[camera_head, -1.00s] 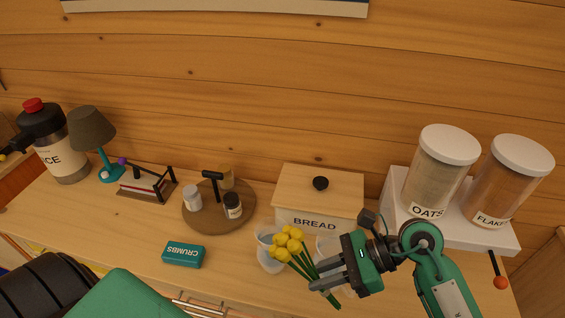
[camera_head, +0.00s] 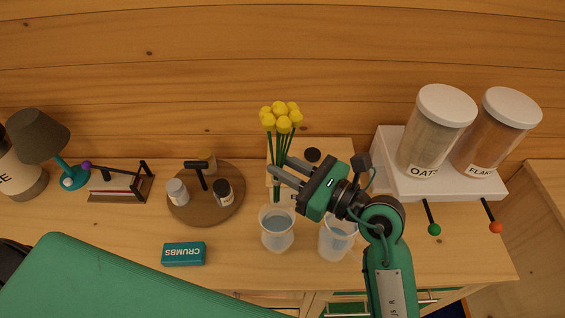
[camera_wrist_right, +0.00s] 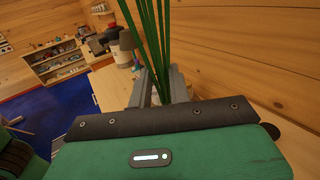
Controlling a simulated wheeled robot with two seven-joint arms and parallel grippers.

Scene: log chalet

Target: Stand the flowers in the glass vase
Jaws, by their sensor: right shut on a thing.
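The yellow flowers (camera_head: 281,115) stand upright in the head view, their green stems held in my right gripper (camera_head: 281,175). The stems (camera_wrist_right: 150,45) also show between the fingers in the right wrist view. The lower stem ends are just above the mouth of a clear vase (camera_head: 278,232) that seems to hold water; whether any tip is inside the rim I cannot tell. A second clear glass vessel (camera_head: 337,238) stands to its right, partly behind my arm. My left gripper is not in view.
The bread box (camera_head: 335,150) is behind my right gripper. A white shelf (camera_head: 390,165) with two jars stands right. A round wooden tray (camera_head: 232,205) with small jars and the blue CRUMBS box (camera_head: 184,254) are left of the vase.

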